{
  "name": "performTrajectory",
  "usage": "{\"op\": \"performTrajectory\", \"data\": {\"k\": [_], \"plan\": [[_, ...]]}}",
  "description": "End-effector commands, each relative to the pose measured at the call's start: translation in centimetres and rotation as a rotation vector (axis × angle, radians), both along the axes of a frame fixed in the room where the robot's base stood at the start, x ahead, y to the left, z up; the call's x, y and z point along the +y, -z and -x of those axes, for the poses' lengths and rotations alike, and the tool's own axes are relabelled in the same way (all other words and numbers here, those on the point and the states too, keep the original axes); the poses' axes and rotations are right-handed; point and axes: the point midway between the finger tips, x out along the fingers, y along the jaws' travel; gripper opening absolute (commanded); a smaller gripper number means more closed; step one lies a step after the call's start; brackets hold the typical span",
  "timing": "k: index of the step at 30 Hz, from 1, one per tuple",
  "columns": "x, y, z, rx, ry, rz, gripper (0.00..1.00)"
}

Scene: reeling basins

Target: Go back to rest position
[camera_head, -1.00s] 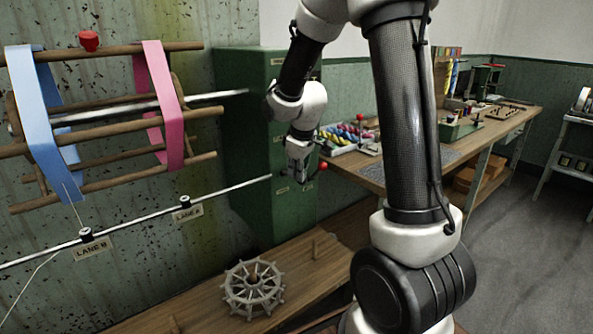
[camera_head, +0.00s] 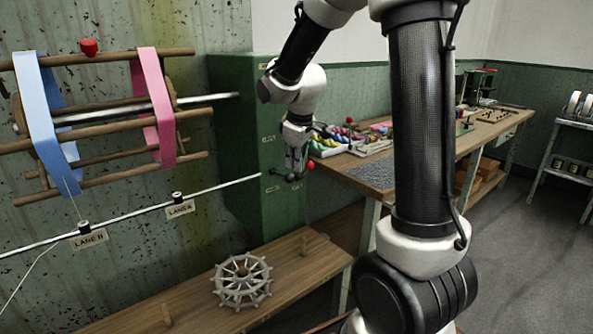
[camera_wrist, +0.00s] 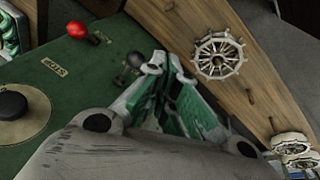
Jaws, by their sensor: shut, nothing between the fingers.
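My gripper (camera_head: 296,172) hangs fingers down in front of the green cabinet (camera_head: 240,130), near its right edge. In the wrist view my gripper (camera_wrist: 166,66) has its fingertips together with nothing held between them. A dark knob (camera_head: 290,178) is at the fingertips in the head view. In the wrist view a dark knob (camera_wrist: 134,60) lies just left of the fingers, and I cannot tell whether they touch it. A red knob (camera_head: 310,165) shows just right of the fingers and also in the wrist view (camera_wrist: 77,29).
A rod reel (camera_head: 100,110) with blue and pink bands hangs at the left. A guide rod (camera_head: 130,213) runs below it toward the cabinet. A spoked wheel (camera_head: 242,281) lies on the low wooden bench (camera_head: 190,310). A cluttered workbench (camera_head: 400,175) stands behind my arm. Open floor is at right.

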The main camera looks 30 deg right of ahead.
Motion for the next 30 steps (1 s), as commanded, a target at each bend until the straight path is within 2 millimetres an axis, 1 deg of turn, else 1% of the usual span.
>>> {"op": "performTrajectory", "data": {"k": [6, 20, 23, 26, 27, 29, 30], "plan": [[0.2, -0.7, 0.1, 0.001, 0.000, 0.000, 0.00], [0.1, -0.7, 0.1, 0.001, 0.003, -0.001, 0.00], [0.1, -0.5, 0.6, 0.020, 0.052, -0.014, 0.00], [0.0, 0.9, 3.3, 0.103, 0.150, -0.034, 0.00], [-0.1, 1.1, 4.9, 0.135, 0.194, -0.042, 0.00], [-0.2, 0.5, 7.8, 0.166, 0.268, -0.059, 0.00], [-0.2, -0.2, 9.6, 0.177, 0.310, -0.070, 0.00]]}}
